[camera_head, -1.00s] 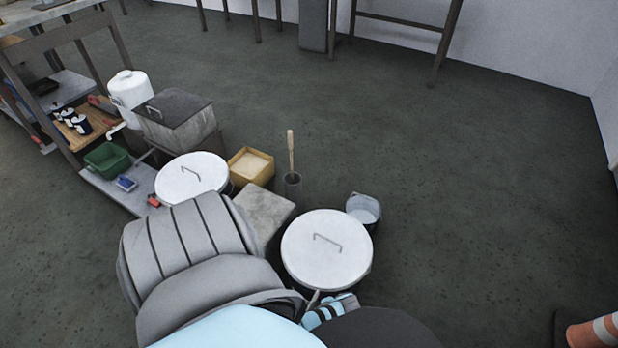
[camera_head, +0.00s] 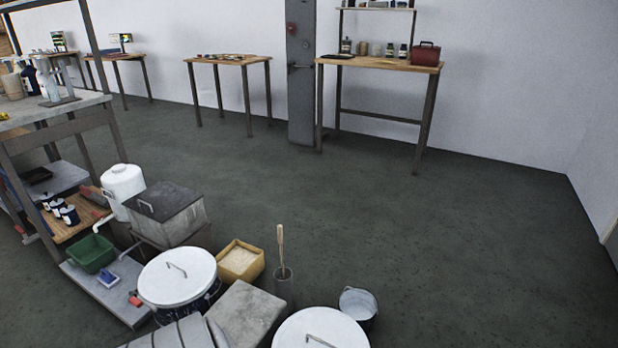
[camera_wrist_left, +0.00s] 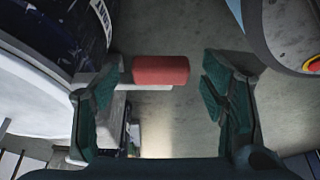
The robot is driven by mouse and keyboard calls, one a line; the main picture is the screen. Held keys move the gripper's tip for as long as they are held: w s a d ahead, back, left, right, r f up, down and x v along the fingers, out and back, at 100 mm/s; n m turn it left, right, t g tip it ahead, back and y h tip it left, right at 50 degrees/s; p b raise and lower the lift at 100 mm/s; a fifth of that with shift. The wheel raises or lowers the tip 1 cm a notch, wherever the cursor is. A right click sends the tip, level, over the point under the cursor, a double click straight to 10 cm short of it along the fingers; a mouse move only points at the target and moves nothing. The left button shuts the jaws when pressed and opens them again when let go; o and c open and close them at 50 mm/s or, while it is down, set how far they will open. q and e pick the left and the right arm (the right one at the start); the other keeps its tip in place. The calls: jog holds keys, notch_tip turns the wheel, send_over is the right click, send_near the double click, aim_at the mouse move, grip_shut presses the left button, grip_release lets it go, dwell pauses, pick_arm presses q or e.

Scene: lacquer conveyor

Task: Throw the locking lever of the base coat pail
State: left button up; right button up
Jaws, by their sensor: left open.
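A pail with a white lid (camera_head: 178,277) and a dark body stands at lower left in the head view. A red grip (camera_head: 135,299) shows at its left side. In the left wrist view, a dark pail wall (camera_wrist_left: 60,35) with partly cut-off white lettering fills the upper left. The red grip (camera_wrist_left: 160,70) sticks out beside it on a pale bar. My left gripper (camera_wrist_left: 158,94) is open, one finger on each side of the grip's line, with no clear contact. The head view does not show this gripper. My right gripper is out of view.
A second white-lidded pail (camera_head: 320,332) is cut off at the bottom. Between the pails are a grey block (camera_head: 243,312), a yellow box (camera_head: 240,262) and a pot with a stick (camera_head: 283,285). A metal bucket (camera_head: 358,305) stands right. The floor beyond is clear.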

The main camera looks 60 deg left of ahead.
pick_arm(q)
notch_tip(320, 180, up, 10)
dwell(0.4)
dwell(0.4)
